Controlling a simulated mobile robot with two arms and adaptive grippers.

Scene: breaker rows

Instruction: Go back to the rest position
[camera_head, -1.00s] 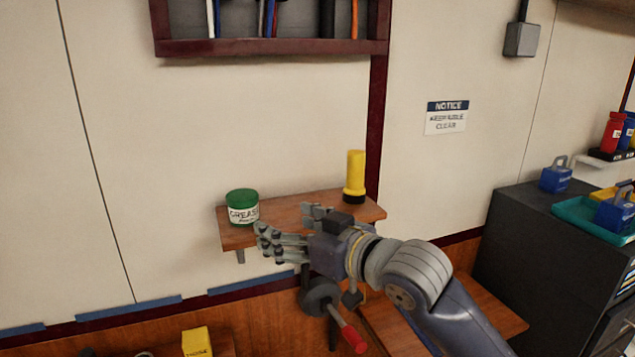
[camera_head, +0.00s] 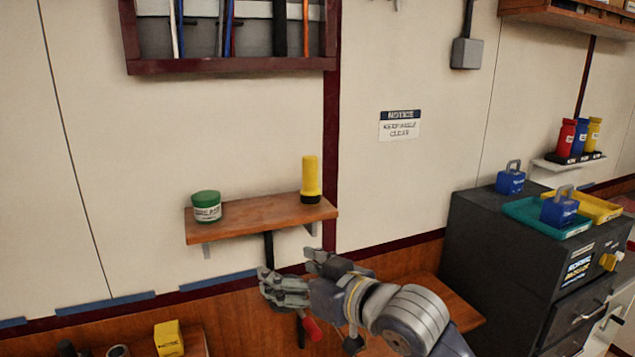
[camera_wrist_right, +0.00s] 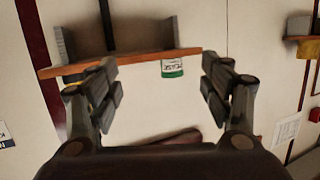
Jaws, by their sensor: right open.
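My right gripper (camera_head: 290,277) is low in the head view, below and in front of the small wooden wall shelf (camera_head: 262,222). Its fingers are apart and nothing is between them. In the right wrist view the open fingers (camera_wrist_right: 160,90) frame the wall, with the shelf (camera_wrist_right: 130,65) and the green-lidded grease tub (camera_wrist_right: 172,68) beyond them. My left gripper does not show in either view.
A grease tub (camera_head: 207,207) and a yellow flashlight (camera_head: 311,180) stand on the shelf. A red handle (camera_head: 312,329) shows just below my gripper. A dark cabinet (camera_head: 500,250) with trays and blue padlocks stands at right.

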